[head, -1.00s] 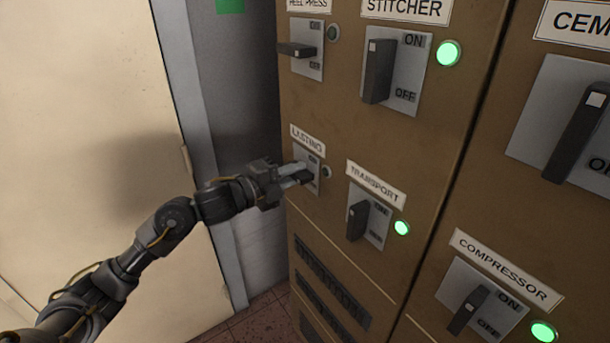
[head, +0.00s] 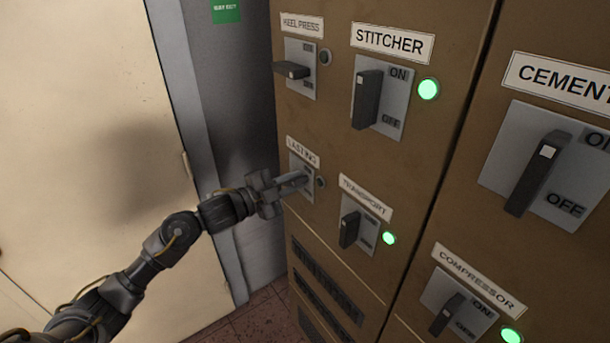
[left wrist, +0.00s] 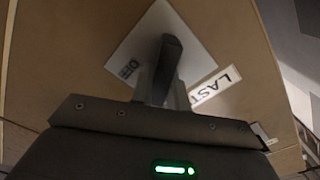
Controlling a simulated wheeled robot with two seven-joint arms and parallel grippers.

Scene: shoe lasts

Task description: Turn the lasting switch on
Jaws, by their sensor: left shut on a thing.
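The lasting switch has a grey plate (head: 296,166) under a white label (head: 303,152) reading LASTING, at the cabinet's left side in the head view. Its round lamp (head: 320,183) is dark. My left gripper (head: 297,181) reaches it from the left and is shut on the switch handle, which it mostly hides in the head view. In the left wrist view the dark handle (left wrist: 170,58) rises between my fingers (left wrist: 160,92), with the plate (left wrist: 190,42) behind it and OFF readable to its left. The ON word is not visible there. My right gripper is not in view.
The transport switch (head: 350,228) is close on the lower right, its lamp green. The heel press switch (head: 292,70) is above, its lamp dark. Stitcher (head: 367,98), cement (head: 537,172) and compressor (head: 447,313) switches are farther right. A pale door (head: 85,130) stands left.

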